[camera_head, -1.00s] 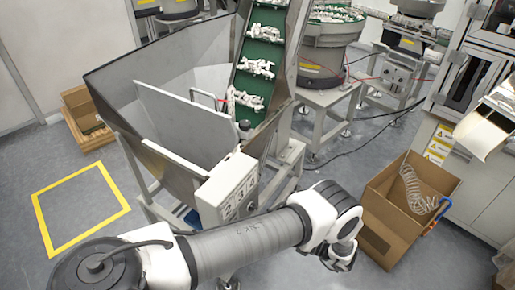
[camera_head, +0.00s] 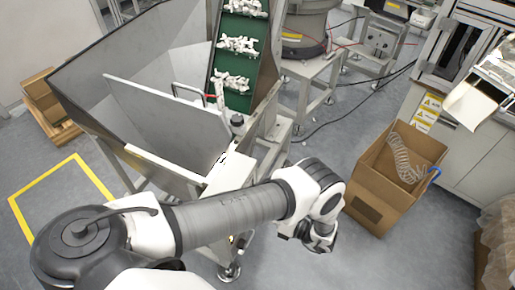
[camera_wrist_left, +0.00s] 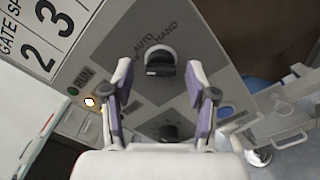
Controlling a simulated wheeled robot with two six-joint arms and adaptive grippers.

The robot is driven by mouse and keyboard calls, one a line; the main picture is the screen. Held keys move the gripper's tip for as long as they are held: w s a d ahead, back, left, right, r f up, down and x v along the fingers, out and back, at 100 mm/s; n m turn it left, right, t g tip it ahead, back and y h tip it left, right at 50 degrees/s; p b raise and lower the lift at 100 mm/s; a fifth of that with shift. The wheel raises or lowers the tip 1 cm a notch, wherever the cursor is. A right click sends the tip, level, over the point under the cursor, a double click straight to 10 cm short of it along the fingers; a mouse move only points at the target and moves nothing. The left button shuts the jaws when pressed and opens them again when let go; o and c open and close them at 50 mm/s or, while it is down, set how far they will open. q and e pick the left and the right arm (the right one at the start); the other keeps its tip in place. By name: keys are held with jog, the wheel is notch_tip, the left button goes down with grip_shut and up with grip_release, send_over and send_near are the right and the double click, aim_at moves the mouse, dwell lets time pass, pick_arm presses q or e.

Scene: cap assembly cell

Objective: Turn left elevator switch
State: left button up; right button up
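In the left wrist view a black rotary knob (camera_wrist_left: 160,66) with a pale ring sits on the grey control panel (camera_wrist_left: 196,40), under the words AUTO and HAND. My left gripper (camera_wrist_left: 161,78) is open, with one purple-padded finger on each side of the upper knob; contact is not visible. In the head view my arm covers most of the control box (camera_head: 229,172), and the left gripper's fingers cannot be made out. My right gripper is in neither view.
The panel also has a green RUN lamp (camera_wrist_left: 73,91), a bright lamp (camera_wrist_left: 89,102) and a blue button (camera_wrist_left: 224,111). The hopper (camera_head: 150,130) and the green elevator belt (camera_head: 235,62) stand behind my arm. An open cardboard box (camera_head: 366,205) stands to the right.

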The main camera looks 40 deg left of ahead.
pick_arm(q)
grip_shut()
jog(key=shift+m, duration=0.4)
jog(key=m+b, duration=0.1)
jog(key=m, duration=0.4)
jog(key=m+b, duration=0.1)
jog(key=m, duration=0.5)
jog(key=m+b, duration=0.1)
jog(key=m, duration=0.5)
jog(key=shift+r+b, duration=0.3)
jog(key=shift+r, duration=0.05)
